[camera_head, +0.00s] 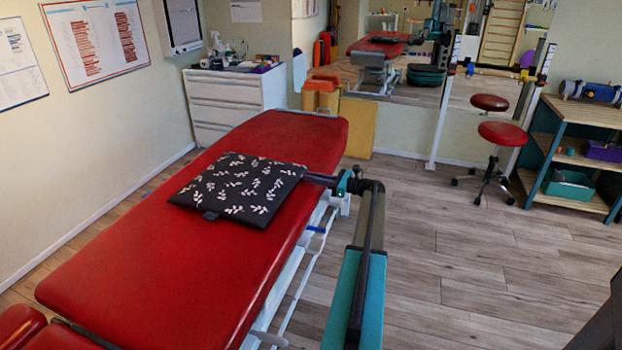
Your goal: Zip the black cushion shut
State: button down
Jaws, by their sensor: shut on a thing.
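The black cushion (238,190) with white leaf sprigs lies flat on the red treatment couch (140,285). A small dark tab (210,215) sticks out at its near-left edge. My gripper (309,178) reaches in from the right and is shut at the cushion's right corner. The fingertips are small and dark here, so I cannot tell whether they hold a zip pull or the fabric edge. The zip itself and how far it is closed cannot be made out.
A white drawer cabinet (228,101) with bottles stands behind the couch. A red stool (503,134) and a wooden shelf unit (573,158) stand at the right. A mirror (400,60) covers the back wall. The wooden floor (480,260) right of the couch is clear.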

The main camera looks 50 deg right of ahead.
jog(key=c, duration=1.8)
grip_release()
jog(key=shift+w+a, duration=0.1)
jog(key=v, duration=1.3)
jog(key=shift+s+b, duration=0.3)
jog(key=shift+s, duration=0.1)
jog(key=shift+s, duration=0.1)
